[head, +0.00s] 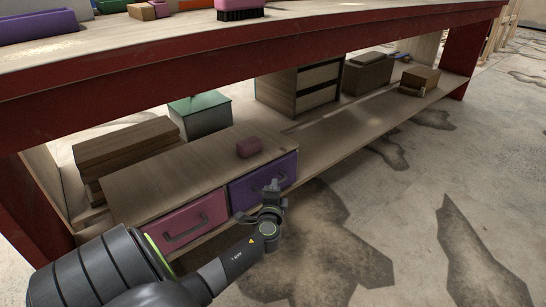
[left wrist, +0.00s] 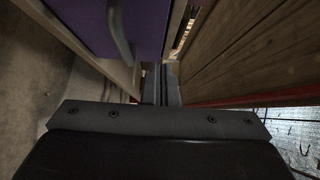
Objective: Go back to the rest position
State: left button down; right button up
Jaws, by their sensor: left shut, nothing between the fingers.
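My left gripper (head: 272,188) is in front of the purple drawer (head: 262,181) of a low wooden cabinet (head: 150,183), close to its dark handle. In the left wrist view the gripper's fingers (left wrist: 161,85) are together with nothing between them. The purple drawer front (left wrist: 120,22) and its curved handle (left wrist: 119,30) show at the upper left there, apart from the fingers. A pink drawer (head: 187,225) sits left of the purple one, and both look shut. My right gripper does not show in either view.
The cabinet stands on the lower shelf (head: 345,128) of a red-framed workbench (head: 240,51). A green-lidded box (head: 201,115), wooden boxes and a drawer unit (head: 299,88) stand behind. Open concrete floor (head: 420,190) lies at the right.

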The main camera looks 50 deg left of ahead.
pick_arm(q)
jog(key=p+v, duration=0.1)
jog(key=v, duration=0.7)
jog(key=shift+p, duration=0.3)
jog(key=shift+w, duration=0.1)
